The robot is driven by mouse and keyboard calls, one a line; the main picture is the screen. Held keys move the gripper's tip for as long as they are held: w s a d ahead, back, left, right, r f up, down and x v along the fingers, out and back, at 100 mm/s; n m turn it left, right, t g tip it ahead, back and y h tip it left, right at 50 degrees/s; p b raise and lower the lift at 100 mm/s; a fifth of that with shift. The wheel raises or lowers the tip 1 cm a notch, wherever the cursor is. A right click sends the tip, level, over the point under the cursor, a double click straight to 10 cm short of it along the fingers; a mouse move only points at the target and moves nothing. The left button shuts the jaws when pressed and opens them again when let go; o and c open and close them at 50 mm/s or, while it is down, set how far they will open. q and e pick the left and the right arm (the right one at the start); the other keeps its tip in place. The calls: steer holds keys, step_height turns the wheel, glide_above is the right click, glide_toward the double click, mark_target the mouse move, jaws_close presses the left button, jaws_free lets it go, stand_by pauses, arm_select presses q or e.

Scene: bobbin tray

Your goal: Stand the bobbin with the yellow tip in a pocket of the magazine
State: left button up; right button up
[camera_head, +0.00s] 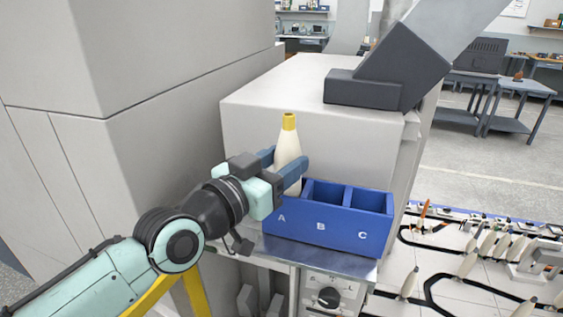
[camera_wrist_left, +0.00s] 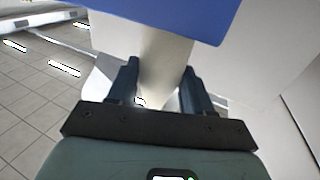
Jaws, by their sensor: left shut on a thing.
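The cream bobbin with the yellow tip (camera_head: 289,138) stands about upright in the head view, tip up. My left gripper (camera_head: 289,160) is shut on its body from the left. The blue magazine (camera_head: 322,236) has pockets marked A, B and C on its front. The bobbin is at the A end, and its lower part goes out of sight behind the magazine's front wall and my finger. Whether it rests on the pocket floor is hidden. In the left wrist view the bobbin (camera_wrist_left: 165,55) is between my fingers, one end covered by the blue magazine (camera_wrist_left: 185,14). Pockets B and C look empty.
The magazine sits on a metal shelf (camera_head: 270,246) with a knob panel (camera_head: 328,298) below. A pale machine housing (camera_head: 262,110) rises close behind and a tall pale cabinet (camera_head: 150,130) at the left. A track with several other bobbins (camera_head: 487,243) lies at the right.

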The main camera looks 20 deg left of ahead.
arm_select(q)
steer(key=o, duration=1.2)
steer(key=shift+s+a, duration=0.1)
steer(key=b+v, duration=0.2)
steer(key=v, duration=1.1)
